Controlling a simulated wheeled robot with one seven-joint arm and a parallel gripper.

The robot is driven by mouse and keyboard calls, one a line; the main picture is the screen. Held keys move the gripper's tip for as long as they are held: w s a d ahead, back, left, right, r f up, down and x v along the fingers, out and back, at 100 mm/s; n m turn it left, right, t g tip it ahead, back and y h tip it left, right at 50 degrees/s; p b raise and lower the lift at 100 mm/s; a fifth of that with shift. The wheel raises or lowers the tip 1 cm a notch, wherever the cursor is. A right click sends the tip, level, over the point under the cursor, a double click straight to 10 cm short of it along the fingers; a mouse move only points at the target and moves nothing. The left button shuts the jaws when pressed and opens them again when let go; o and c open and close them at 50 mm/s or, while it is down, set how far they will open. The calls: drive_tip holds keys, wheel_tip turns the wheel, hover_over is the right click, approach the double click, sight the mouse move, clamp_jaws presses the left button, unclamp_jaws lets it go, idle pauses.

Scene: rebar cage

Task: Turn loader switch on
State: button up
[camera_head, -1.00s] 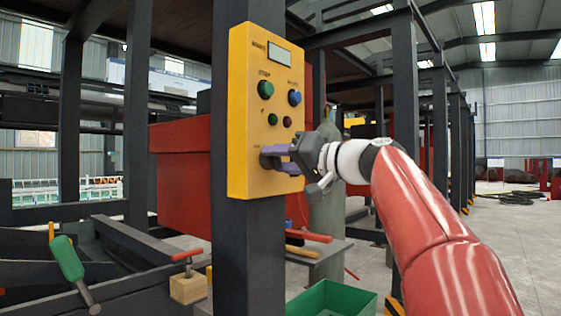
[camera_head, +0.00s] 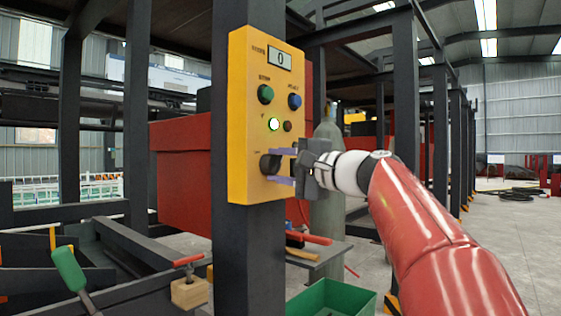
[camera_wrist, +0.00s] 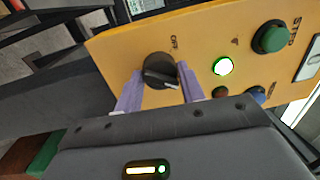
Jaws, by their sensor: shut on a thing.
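A yellow control panel (camera_head: 240,120) is fixed to a dark steel post. Its loader switch, a black rotary knob (camera_head: 267,165), is low on the panel. My gripper (camera_head: 273,167) has its two purple fingers on the knob, one above and one below in the head view. In the wrist view the fingers stand on either side of the knob (camera_wrist: 158,68), closed on it. The small round lamp (camera_head: 273,124) glows green, also in the wrist view (camera_wrist: 222,66). The display (camera_head: 279,57) reads 0.
Above the knob are a green button (camera_head: 265,94), a blue button (camera_head: 295,101) and a small dark red one (camera_head: 287,127). A green bin (camera_head: 335,298) and a wooden block (camera_head: 189,292) are below. The aisle at right is open.

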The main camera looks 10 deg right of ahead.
drive_tip(key=shift+m+p, duration=0.35)
drive_tip(key=shift+m, duration=0.75)
drive_tip(key=shift+f, duration=0.1)
drive_tip(key=o, duration=1)
drive_tip(key=shift+c, duration=0.2)
drive_tip(key=b+v, duration=0.1)
drive_tip(key=v, duration=0.6)
drive_tip(key=shift+s+d, duration=0.2)
drive_tip(key=shift+s, duration=0.15)
